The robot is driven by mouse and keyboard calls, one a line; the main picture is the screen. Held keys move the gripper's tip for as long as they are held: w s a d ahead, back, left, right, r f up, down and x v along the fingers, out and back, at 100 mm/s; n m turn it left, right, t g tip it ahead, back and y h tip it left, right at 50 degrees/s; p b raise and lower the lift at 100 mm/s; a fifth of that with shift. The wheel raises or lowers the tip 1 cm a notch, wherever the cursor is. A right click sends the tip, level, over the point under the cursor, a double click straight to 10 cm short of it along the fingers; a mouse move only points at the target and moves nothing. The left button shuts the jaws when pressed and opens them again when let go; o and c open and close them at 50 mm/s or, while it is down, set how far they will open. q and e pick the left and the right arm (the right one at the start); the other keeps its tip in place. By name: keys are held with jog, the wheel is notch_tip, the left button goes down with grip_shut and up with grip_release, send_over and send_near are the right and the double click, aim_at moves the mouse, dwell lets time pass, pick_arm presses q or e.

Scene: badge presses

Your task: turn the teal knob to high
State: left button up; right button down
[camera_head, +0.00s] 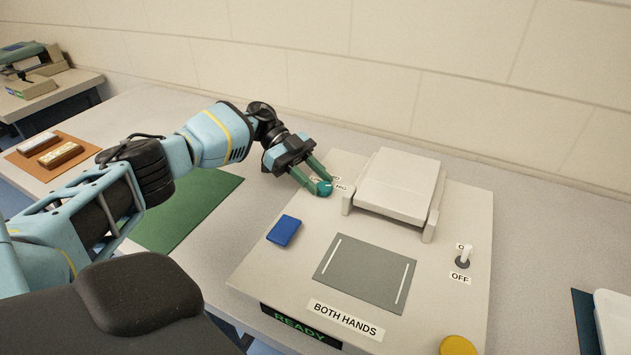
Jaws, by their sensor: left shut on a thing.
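The teal knob (323,189) is at the far left corner of the grey press panel (270,268). My left gripper (320,184) comes down over it from the upper left and is shut on it. Its green fingers hide part of the knob. Small white labels stand beside the knob, partly covered by the fingers, so I cannot read the setting. My right gripper is not in view.
A raised light block (399,184) stands right of the knob. A blue pad (284,230), a grey plate (365,273), a toggle switch (465,256) and a yellow button (457,346) sit on the panel. A green mat (190,212) lies to the left.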

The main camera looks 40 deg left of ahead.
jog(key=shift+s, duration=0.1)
pick_arm(q)
jog(key=o, duration=0.7)
jog(key=shift+o, duration=1.4)
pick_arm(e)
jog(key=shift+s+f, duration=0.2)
pick_arm(q)
jog(key=shift+a, duration=0.1)
jog(key=b+v, duration=0.2)
jog(key=v, duration=0.3)
jog(key=shift+w+a, duration=0.1)
jog(key=shift+a, duration=0.1)
jog(key=shift+b+v, duration=0.55)
jog(key=shift+v, duration=0.35)
jog(key=shift+a+r, duration=0.15)
jog(key=shift+r, duration=0.1)
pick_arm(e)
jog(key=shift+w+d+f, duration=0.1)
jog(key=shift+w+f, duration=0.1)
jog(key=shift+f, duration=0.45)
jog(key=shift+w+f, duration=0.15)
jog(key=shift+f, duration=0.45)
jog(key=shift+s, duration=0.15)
